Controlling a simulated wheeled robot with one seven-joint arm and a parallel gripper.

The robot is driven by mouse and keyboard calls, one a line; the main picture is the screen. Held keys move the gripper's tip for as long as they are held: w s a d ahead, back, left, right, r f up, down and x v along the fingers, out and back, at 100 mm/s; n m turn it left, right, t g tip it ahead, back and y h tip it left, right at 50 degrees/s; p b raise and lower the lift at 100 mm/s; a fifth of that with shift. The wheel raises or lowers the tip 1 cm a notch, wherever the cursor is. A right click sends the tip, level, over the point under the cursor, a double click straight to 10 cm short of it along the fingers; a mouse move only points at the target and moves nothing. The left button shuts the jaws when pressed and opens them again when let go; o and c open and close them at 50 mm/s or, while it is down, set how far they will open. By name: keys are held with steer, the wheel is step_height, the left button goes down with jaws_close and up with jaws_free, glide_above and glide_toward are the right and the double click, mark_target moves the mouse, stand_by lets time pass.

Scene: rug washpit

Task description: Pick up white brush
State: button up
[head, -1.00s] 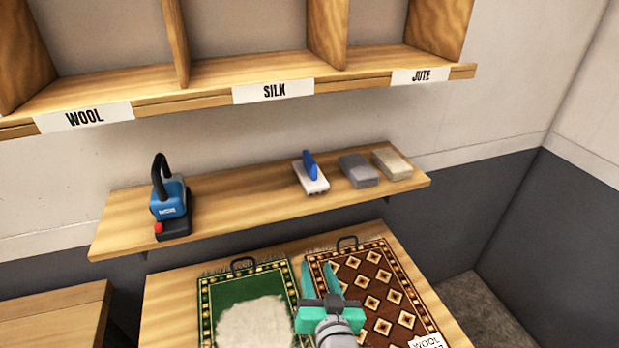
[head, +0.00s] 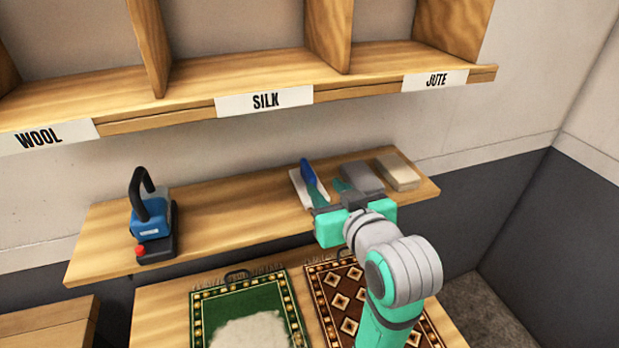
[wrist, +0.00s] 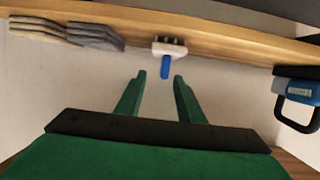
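The white brush (head: 301,188) with a blue handle lies on the wooden wall shelf, left of two flat blocks. In the wrist view the white brush (wrist: 170,49) is ahead of the fingertips, its blue handle pointing toward the gap between them. My gripper (head: 331,188) is open and empty, with its green fingers reaching over the shelf beside the brush. In the wrist view my gripper (wrist: 159,78) has its two fingers apart, with the brush beyond them. In the head view the left finger covers part of the brush.
A grey block (head: 361,176) and a beige block (head: 398,171) lie on the shelf (head: 225,212) to the right. A blue device with a black handle (head: 151,222) stands at the left. Labelled cubbies (head: 265,100) hang above. Rugs (head: 240,305) lie on the table below.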

mark_target(308, 173)
steer(key=x, duration=0.3)
steer(key=shift+w+a+f, duration=0.15)
steer(key=shift+w+a, duration=0.05)
steer(key=shift+a, duration=0.15)
steer(key=shift+w+a+f, duration=0.15)
steer(key=shift+w+a, duration=0.2)
steer(key=shift+r+x, duration=0.15)
steer(key=shift+x, duration=1.15)
steer(key=shift+r+x, duration=0.15)
steer(key=shift+x, duration=1.2)
steer(key=shift+w, duration=0.1)
steer(key=shift+c, duration=0.7)
jaws_close()
